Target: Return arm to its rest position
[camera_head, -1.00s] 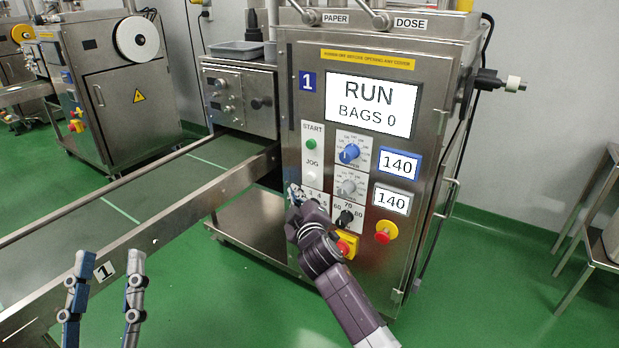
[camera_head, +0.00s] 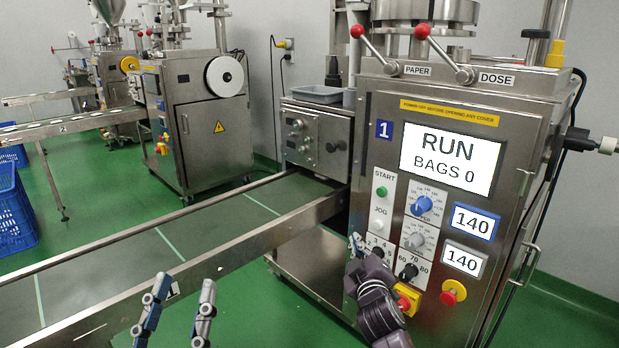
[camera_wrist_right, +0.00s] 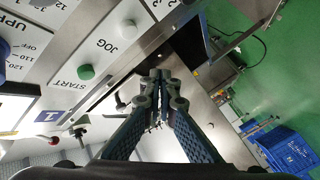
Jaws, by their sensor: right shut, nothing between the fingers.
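My right gripper (camera_head: 356,246) is in front of packer 1's control panel, low and left, below the white JOG button (camera_head: 377,224). My wrist and forearm hide part of it in the head view. In the right wrist view the gripper (camera_wrist_right: 163,78) has its fingertips together with nothing between them. The JOG button (camera_wrist_right: 129,29) and green START button (camera_wrist_right: 86,72) are left of the fingers there. My left gripper (camera_head: 185,281) shows at the bottom left, fingers apart and empty, in front of the conveyor rail. Packer 1's screen (camera_head: 450,160) reads RUN, BAGS 0.
The conveyor (camera_head: 110,265) runs from the lower left to packer 1. A yellow-red switch (camera_head: 405,299) and a red stop button (camera_head: 453,292) are close to my right arm. Blue crates (camera_head: 12,215) stand at the far left. Green floor is open at the lower right.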

